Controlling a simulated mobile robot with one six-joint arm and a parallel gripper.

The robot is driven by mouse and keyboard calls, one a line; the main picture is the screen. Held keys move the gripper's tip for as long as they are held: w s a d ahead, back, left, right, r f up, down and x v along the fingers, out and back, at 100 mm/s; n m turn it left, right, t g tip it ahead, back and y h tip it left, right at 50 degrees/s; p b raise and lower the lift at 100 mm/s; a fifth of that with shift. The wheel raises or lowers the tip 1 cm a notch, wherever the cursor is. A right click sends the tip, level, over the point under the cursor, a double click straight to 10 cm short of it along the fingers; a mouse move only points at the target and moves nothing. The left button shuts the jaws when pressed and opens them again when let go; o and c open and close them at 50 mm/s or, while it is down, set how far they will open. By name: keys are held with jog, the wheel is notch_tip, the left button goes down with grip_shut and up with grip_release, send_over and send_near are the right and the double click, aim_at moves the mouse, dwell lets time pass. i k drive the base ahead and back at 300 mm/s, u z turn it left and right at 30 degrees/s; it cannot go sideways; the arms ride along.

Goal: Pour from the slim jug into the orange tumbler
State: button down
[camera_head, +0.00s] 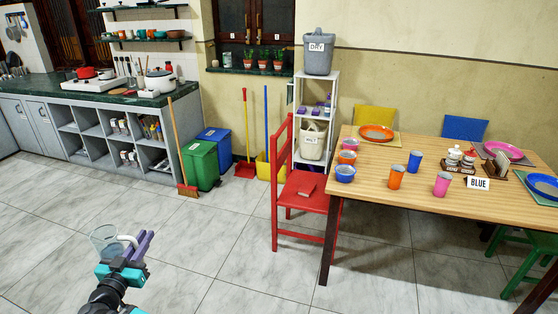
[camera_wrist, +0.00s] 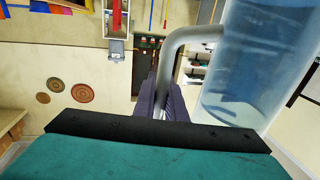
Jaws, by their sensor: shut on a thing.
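The slim jug (camera_head: 104,241) is clear with a pale handle, at lower left in the head view. In the wrist view it shows large at the right (camera_wrist: 240,75), with bluish water inside. My gripper (camera_head: 138,245) is shut on its handle and holds it over the floor, well left of the table. The purple fingers also show in the wrist view (camera_wrist: 164,105), on either side of the handle. The orange tumbler (camera_head: 397,177) stands upright on the table, near its front edge. Its inside cannot be made out.
The tiled floor between my gripper and the chair is clear.

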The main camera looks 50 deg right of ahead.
aim_at(396, 172)
jog(key=k, duration=0.85)
jog(key=z, duration=0.6)
jog(key=i, duration=1.05)
jog(key=u, duration=0.1)
